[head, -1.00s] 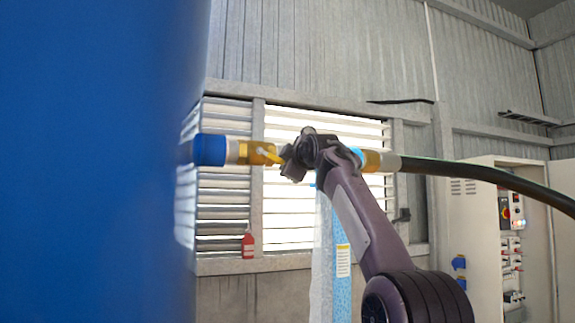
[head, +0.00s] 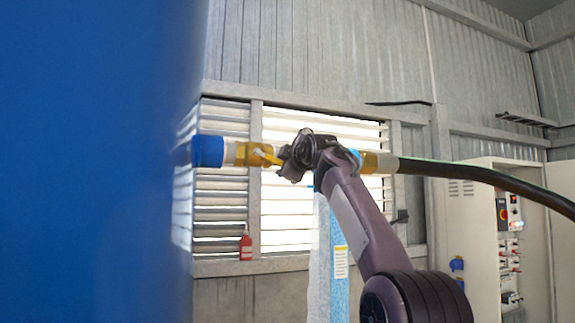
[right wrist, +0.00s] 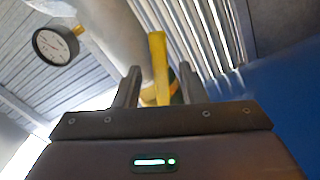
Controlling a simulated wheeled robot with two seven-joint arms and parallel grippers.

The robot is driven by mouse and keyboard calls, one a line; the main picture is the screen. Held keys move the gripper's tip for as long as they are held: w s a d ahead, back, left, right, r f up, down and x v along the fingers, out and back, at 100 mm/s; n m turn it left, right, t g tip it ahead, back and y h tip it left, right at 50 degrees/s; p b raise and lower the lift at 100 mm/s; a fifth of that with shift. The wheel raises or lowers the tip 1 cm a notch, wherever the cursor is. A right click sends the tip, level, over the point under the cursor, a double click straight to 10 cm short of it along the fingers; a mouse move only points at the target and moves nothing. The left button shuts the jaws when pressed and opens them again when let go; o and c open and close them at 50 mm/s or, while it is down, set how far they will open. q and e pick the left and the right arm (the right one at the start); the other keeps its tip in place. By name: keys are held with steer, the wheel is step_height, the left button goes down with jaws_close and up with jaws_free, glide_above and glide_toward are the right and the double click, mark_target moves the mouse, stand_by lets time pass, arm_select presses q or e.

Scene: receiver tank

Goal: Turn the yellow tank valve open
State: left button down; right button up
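The yellow valve (head: 257,154) sits on the pipe beside the blue tank (head: 90,160), just right of a blue collar. Its yellow lever (right wrist: 158,62) stands between my right gripper's two fingers in the right wrist view. My right gripper (right wrist: 158,85) is open, with a gap visible on both sides of the lever. In the head view the right gripper (head: 284,162) is at the valve's right side, and its wrist hides part of the pipe. My left gripper is not in view.
A black hose (head: 480,175) runs right from the pipe's brass fitting (head: 378,163). A round gauge (right wrist: 56,46) shows in the right wrist view. A control cabinet (head: 480,230) stands at the right, and a red bottle (head: 246,247) sits on the window ledge.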

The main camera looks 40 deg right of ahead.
steer(key=b+v, duration=0.7)
steer(key=v, duration=0.1)
steer(key=shift+d, duration=0.2)
steer(key=shift+s, duration=0.1)
